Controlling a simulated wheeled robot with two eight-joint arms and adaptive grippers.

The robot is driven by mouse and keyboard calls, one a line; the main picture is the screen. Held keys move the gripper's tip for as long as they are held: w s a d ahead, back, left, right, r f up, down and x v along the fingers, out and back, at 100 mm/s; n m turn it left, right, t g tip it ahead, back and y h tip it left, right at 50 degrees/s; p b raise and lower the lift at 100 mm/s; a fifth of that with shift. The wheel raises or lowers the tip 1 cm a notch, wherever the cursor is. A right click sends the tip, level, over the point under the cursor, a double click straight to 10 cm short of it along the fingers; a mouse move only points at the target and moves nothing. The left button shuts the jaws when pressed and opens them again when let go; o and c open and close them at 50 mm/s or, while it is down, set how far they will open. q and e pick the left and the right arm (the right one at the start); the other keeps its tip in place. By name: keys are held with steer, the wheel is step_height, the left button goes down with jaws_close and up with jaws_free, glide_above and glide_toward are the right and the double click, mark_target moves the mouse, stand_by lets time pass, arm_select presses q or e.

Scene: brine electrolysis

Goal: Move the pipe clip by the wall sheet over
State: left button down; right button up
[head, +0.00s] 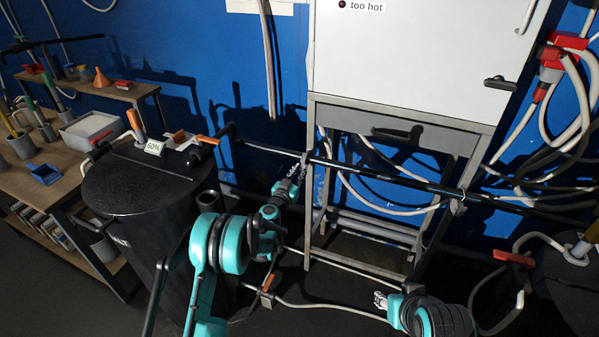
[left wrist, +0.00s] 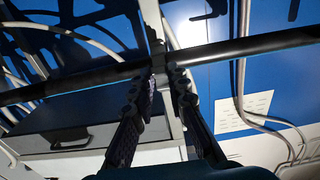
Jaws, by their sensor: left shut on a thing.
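A long dark pipe (head: 385,175) runs across the front of the white cabinet's stand. A small grey pipe clip (head: 306,158) sits on it near the stand's left leg; in the left wrist view the clip (left wrist: 157,47) is between my fingertips, partly hidden. My left gripper (head: 301,170) reaches up to it from below and is shut on it. A second clip (head: 458,204) is on the pipe farther right. The wall sheet (left wrist: 244,113) is a pale page on the blue wall; its lower edge (head: 260,6) shows at the head view's top. My right gripper (head: 381,300) is low, apart from the pipe.
A white cabinet (head: 420,55) stands on a metal frame with a grey drawer (head: 400,130) behind the pipe. A black drum (head: 140,200) is at left, beside a wooden bench (head: 60,180). Loose hoses (head: 570,130) hang at right. A hose (head: 325,308) crosses the floor.

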mark_target(302, 161)
arm_select(q)
steer(key=shift+r, duration=0.1)
steer(key=shift+w+r+g+y+p, duration=0.15)
steer(key=shift+r+g+y+p, duration=0.3)
steer(key=shift+g+p, duration=0.6)
steer(key=g+p, duration=0.1)
steer(key=r+g+p, duration=0.1)
steer(key=p, duration=0.1)
steer(key=shift+w+d+r+y, duration=0.15)
steer(key=shift+w+r+y, duration=0.15)
steer(key=shift+w, duration=0.1)
steer(key=shift+w+d+r+g+y+p, duration=0.1)
steer(key=shift+w+r+g+y+p, duration=0.15)
steer(key=shift+g+p, duration=0.55)
steer(key=shift+w+d+r+g+y+p, duration=0.1)
steer(key=shift+w+g+y+p, duration=0.1)
steer(key=shift+g+p, duration=0.55)
steer(key=c, duration=1.5)
jaws_free()
